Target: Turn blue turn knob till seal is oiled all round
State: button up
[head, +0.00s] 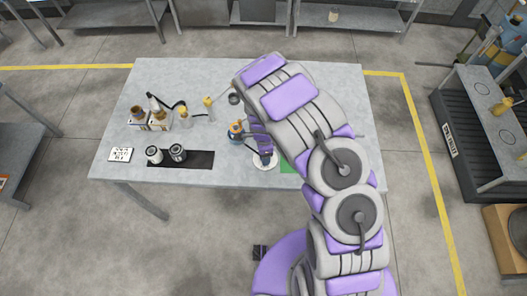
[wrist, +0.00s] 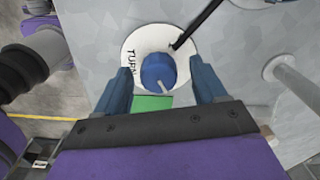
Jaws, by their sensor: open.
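The blue turn knob (wrist: 158,70) sits on a round white plate (wrist: 150,37) marked with partly visible "TURN" lettering. My gripper (wrist: 161,70) is open, with one finger on each side of the knob in the wrist view. I cannot tell whether either finger touches it. In the head view my gripper (head: 263,150) is over the white plate (head: 265,166) near the table's front edge, and the knob is hard to make out there. A thin black rod (wrist: 200,22) reaches onto the plate in the wrist view. I cannot make out the seal or any oil on it.
A grey table (head: 330,80) holds two cans (head: 165,154) on a dark mat, several bottles at left, and a blue and orange item (head: 237,131) beside my arm. A green patch (wrist: 152,102) lies near the knob. The table's back is mostly clear.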

jog(key=shift+d+r, duration=0.1)
jog(key=shift+r, duration=0.35)
notch_tip(320, 180, up, 16)
jog(key=shift+a+r+p, duration=0.2)
jog(key=shift+p, duration=0.2)
dwell(0.4)
jog(key=s+d+r+n+b, duration=0.4)
jog(key=s+d+r+n, duration=0.2)
jog(key=s+d+r, duration=0.55)
jog(key=s+d+r+n+g+b, duration=0.1)
jog(key=s+n, duration=0.3)
jog(key=s, duration=0.6)
jog(key=s+d+r+n+b, duration=0.1)
jog(key=s+n, duration=0.4)
jog(key=s, duration=0.5)
jog(key=shift+s+d+r+n+g+b, duration=0.15)
jog(key=shift+s+d+n+g+b, duration=0.2)
jog(key=shift+d+b, duration=0.3)
